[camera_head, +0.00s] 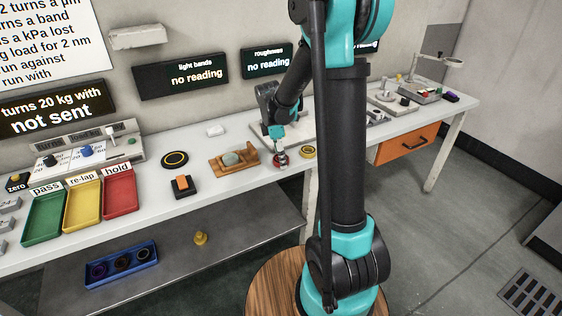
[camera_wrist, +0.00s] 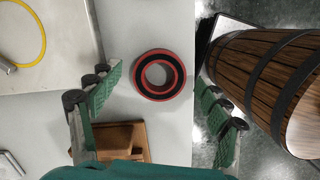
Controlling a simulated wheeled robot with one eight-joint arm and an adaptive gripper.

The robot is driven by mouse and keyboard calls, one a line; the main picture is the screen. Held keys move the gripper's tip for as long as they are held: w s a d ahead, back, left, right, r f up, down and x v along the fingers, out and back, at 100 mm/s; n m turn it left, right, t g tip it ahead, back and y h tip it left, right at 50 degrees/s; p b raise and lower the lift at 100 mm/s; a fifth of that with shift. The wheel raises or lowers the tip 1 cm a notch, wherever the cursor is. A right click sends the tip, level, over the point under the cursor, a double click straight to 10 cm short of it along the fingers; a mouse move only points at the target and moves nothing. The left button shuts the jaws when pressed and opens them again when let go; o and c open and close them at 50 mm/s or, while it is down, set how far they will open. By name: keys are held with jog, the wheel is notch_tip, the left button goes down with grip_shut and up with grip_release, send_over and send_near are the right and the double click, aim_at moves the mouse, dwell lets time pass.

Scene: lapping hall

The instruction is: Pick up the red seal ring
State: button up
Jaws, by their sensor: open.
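The red seal ring (camera_wrist: 159,92), red with a black band between its rims, lies flat on the pale bench top near its edge. In the wrist view it sits between and beyond the two green-padded fingers of my gripper (camera_wrist: 162,82), which are spread apart and hold nothing. In the head view my gripper (camera_head: 279,156) is low over the bench, and a bit of red (camera_head: 284,162) shows at its fingertips. The arm hides some of the bench there. I cannot tell the exact height gap.
A wooden holder (camera_wrist: 133,136) stands close by the ring; in the head view it is left of my gripper (camera_head: 222,170). A wooden barrel (camera_wrist: 265,85) stands beyond the bench edge. Coloured trays (camera_head: 122,210) are at left.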

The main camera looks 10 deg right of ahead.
jog(key=c, duration=1.2)
jog(key=shift+c, duration=0.2)
